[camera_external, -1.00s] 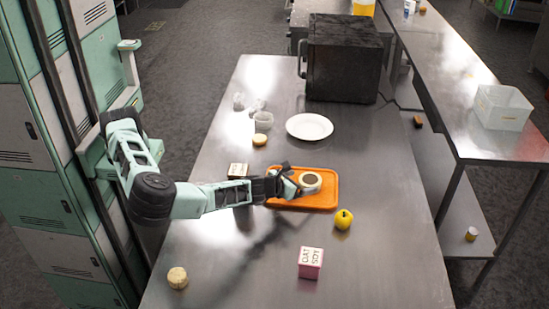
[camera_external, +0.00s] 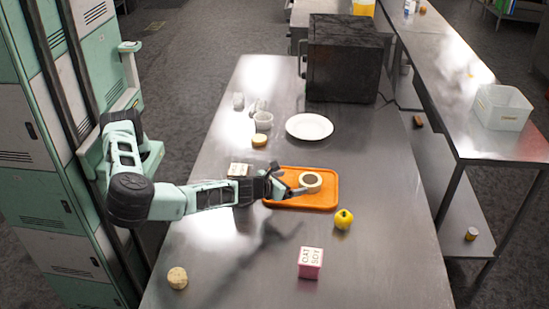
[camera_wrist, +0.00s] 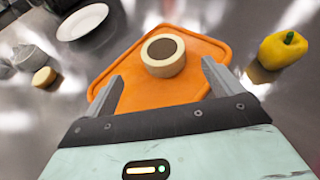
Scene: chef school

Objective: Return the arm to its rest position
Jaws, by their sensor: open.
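My gripper (camera_external: 287,188) is over the left part of the orange tray (camera_external: 322,201) on the metal table. In the wrist view my gripper (camera_wrist: 163,88) is open, with nothing between its two fingers. My arm reaches from the left, low over the table.
A yellow pepper (camera_external: 343,219) and a pink box (camera_external: 310,263) stand right and in front. A white plate (camera_external: 309,126) and a black oven (camera_external: 342,58) are behind. A white-topped box (camera_external: 238,170) is close behind my forearm. A round beige item (camera_external: 177,278) lies front left.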

